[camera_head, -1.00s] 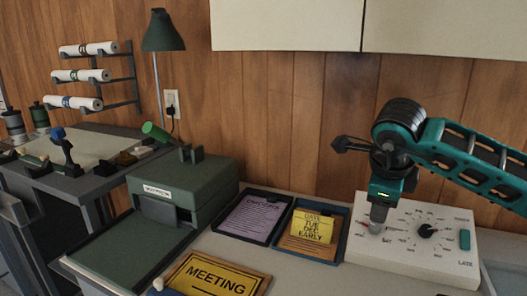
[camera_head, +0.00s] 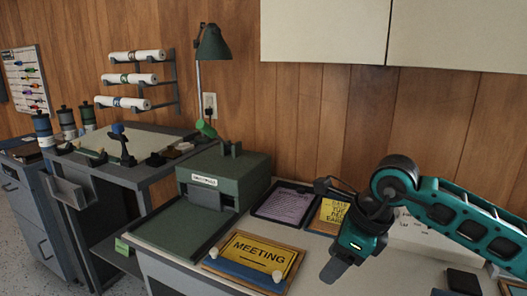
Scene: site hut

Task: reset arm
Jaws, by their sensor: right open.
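My right arm comes in from the right, and its right gripper (camera_head: 336,270) points down and forward over the counter. Its jaws are open, and I see nothing between them. My left gripper is not in view.
On the counter stand a green box machine (camera_head: 225,180), a tray with a purple sheet (camera_head: 285,205) and a yellow card (camera_head: 333,214), partly behind my gripper. A small dark block (camera_head: 463,281) lies at the right front. A grey workbench (camera_head: 135,172) stands at the left.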

